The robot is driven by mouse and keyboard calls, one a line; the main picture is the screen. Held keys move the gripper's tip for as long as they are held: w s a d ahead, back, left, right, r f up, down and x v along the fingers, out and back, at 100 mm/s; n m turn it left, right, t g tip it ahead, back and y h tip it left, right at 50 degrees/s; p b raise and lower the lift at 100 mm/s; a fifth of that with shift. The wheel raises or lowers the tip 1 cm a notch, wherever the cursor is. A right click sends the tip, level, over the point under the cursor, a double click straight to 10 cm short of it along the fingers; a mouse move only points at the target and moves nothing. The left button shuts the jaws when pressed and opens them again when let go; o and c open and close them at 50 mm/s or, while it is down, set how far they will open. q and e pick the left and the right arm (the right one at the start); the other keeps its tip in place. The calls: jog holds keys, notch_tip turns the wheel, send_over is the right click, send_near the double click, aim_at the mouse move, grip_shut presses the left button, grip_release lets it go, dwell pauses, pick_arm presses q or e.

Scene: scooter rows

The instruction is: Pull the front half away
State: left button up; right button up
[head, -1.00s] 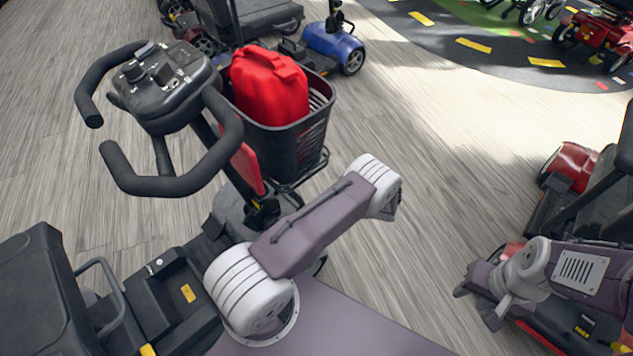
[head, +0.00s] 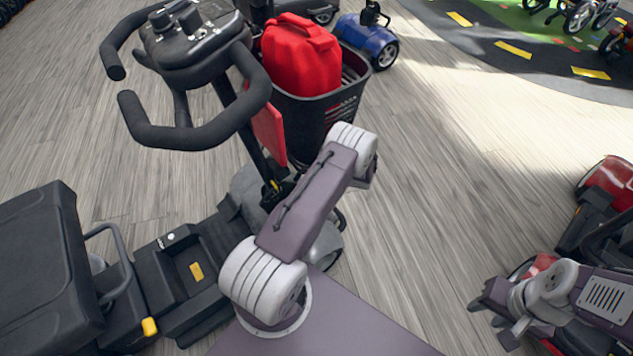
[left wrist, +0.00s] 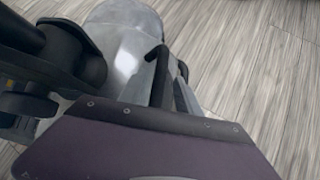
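A mobility scooter stands at the left in the head view. Its front half (head: 325,118) has a black tiller with loop handlebars (head: 195,135) and a basket holding a red can. Its rear half (head: 170,285) carries a black seat (head: 45,270) and lies nearer to me. The halves look close together; I cannot tell if they are joined. My left arm reaches toward the front half's base, hiding part of it, and its gripper is hidden. In the left wrist view, the grey front cover (left wrist: 122,35) is close ahead, with dark parts beside it. My right gripper (head: 492,318) is open and empty at lower right.
A red scooter (head: 608,185) stands at the right edge, close to my right arm. A blue scooter (head: 367,42) stands behind the basket. The wooden floor (head: 450,170) between the scooters is clear.

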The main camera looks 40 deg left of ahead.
pick_arm(q)
jog(key=shift+a, duration=0.1)
grip_shut()
dwell(1.4)
